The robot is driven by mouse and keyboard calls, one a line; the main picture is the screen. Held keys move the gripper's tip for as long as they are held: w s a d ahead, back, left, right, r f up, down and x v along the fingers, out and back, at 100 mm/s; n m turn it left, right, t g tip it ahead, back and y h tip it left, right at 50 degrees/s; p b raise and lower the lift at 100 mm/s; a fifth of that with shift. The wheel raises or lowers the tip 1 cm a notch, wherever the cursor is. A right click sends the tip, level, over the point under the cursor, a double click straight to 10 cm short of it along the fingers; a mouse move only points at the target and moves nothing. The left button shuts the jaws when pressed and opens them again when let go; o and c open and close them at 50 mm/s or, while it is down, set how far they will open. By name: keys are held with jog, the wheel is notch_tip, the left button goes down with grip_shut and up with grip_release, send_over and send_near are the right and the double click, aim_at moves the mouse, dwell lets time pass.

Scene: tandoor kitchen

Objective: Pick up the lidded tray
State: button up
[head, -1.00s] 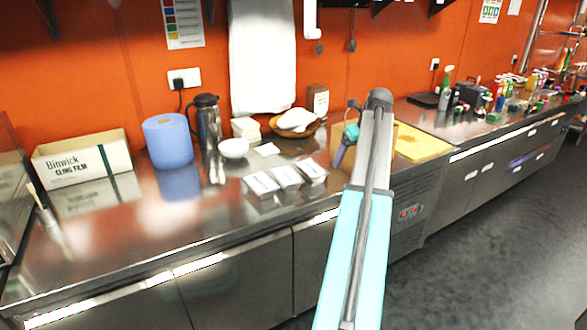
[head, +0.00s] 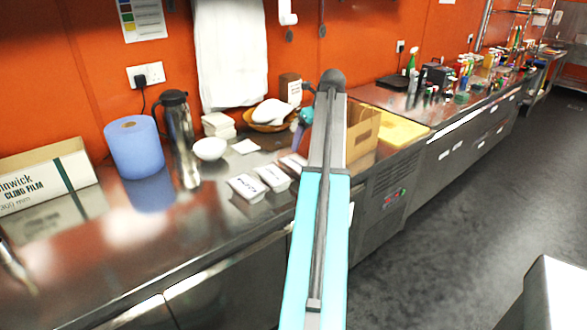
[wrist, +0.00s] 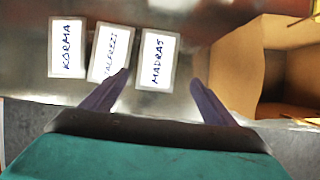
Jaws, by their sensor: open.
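Three small lidded trays with white labels stand in a row on the steel counter. In the wrist view they read KORMA (wrist: 67,48), what looks like JALFREZI (wrist: 111,53) and MADRAS (wrist: 156,60). The head view shows the left tray (head: 245,187), the middle tray (head: 273,178) and the right tray (head: 292,163), which my arm partly covers. My gripper (wrist: 160,84) is open and empty. In the wrist view the MADRAS tray appears ahead between its two purple fingers; the left fingertip overlaps the JALFREZI tray. I cannot tell the height above them.
An open cardboard box (wrist: 238,60) stands right of the trays, close to the right finger. A white bowl (head: 209,149), steel flask (head: 180,135), blue paper roll (head: 134,147) and wicker basket (head: 272,126) stand behind or left. Bare counter (head: 150,225) lies at the front left.

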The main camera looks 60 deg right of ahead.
jog(key=shift+w, duration=0.15)
jog(key=p, duration=0.1)
send_near(298, 164)
jog(key=shift+x, duration=2.6)
jog(key=shift+d, duration=0.2)
jog(key=shift+p+x, duration=0.75)
jog(key=shift+x, duration=1.8)
jog(key=shift+w, duration=0.1)
jog(key=shift+a+f, duration=0.1)
jog(key=shift+f, duration=0.15)
